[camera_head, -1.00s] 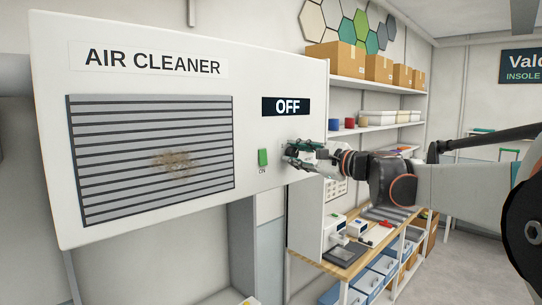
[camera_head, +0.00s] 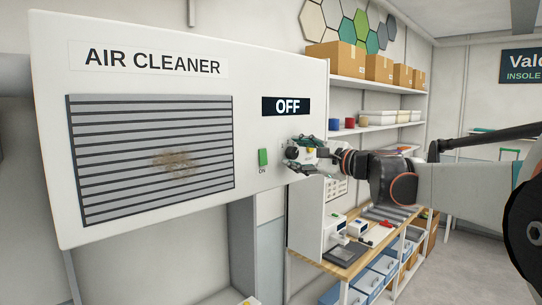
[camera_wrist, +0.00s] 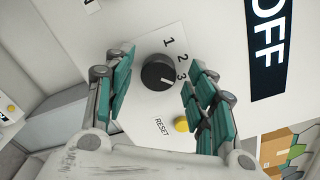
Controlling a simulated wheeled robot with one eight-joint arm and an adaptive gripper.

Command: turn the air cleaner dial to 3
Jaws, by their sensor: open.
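The air cleaner (camera_head: 250,105) is a large white box with a grey louvred grille, and its display (camera_head: 286,106) reads OFF. The black round dial (camera_wrist: 157,72) sits on its front panel, with the numbers 1, 2 and 3 beside it in the wrist view. A pale mark shows on the dial's lower right part; I cannot tell exactly which number it points to. The dial also shows in the head view (camera_head: 291,153). My gripper (camera_wrist: 159,60) is open, with one teal-padded finger on each side of the dial. A gap shows on both sides.
A yellow RESET button (camera_wrist: 181,124) sits close beside the right finger in the wrist view. A green ON switch (camera_head: 263,157) is left of the dial in the head view. Shelves with cardboard boxes (camera_head: 336,57) and a wooden workbench (camera_head: 345,268) stand behind to the right.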

